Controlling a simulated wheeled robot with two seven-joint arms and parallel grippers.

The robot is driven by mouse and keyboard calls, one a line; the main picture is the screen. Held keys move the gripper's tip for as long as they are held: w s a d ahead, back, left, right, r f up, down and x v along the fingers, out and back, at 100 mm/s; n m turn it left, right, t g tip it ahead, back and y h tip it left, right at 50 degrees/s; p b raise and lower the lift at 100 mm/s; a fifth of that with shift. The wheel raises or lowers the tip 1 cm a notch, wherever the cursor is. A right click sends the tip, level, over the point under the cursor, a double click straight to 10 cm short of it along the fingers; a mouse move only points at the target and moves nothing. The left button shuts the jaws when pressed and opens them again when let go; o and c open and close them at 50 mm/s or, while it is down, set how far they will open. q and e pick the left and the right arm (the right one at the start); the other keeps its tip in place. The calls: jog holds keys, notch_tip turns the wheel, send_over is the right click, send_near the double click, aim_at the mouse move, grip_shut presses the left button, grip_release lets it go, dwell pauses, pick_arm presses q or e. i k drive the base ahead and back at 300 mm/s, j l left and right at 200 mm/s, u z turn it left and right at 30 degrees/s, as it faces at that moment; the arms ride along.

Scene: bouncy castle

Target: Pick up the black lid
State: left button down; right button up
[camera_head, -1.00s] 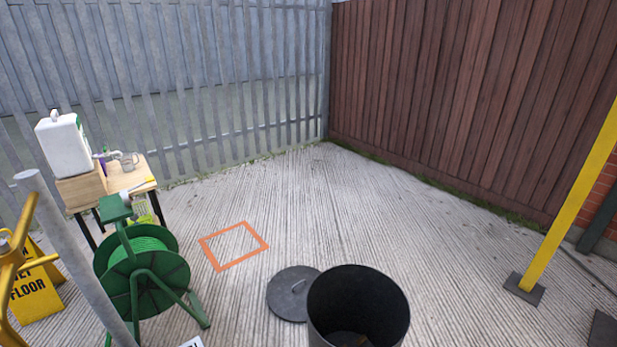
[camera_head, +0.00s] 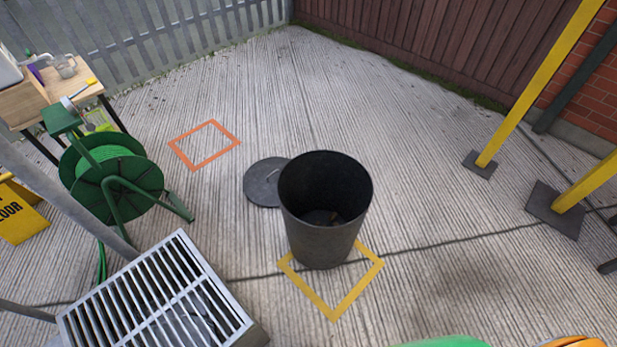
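The black lid (camera_head: 262,184) is a round, dark disc with a small handle on top. It lies flat on the concrete ground, just left of and behind the black bin. The bin (camera_head: 325,235) stands upright and open inside a yellow square outline, and it hides the lid's right edge. Some dark matter shows at the bottom of the bin. Neither of my grippers is in the head view.
An orange square outline (camera_head: 171,146) is marked on bare ground left of the lid. A green hose reel (camera_head: 115,185), a wooden table (camera_head: 25,103) and a metal grate (camera_head: 160,300) stand at left. Yellow posts (camera_head: 535,85) stand at right. Open concrete lies behind the bin.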

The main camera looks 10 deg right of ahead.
aim_at(274, 177)
jog(key=l+z, duration=0.2)
jog(key=i+l+z, duration=0.15)
jog(key=l, duration=0.25)
jog(key=i+l+z, duration=0.5)
jog(key=i+l, duration=0.15)
jog(key=l, duration=0.2)
jog(key=i+l+z, duration=0.5)
jog(key=i+l, duration=0.15)
jog(key=i, duration=0.15)
jog(key=i+u, duration=0.7)
jog(key=i, duration=0.2)
jog(key=i+l+u, duration=0.3)
jog(key=i, duration=0.15)
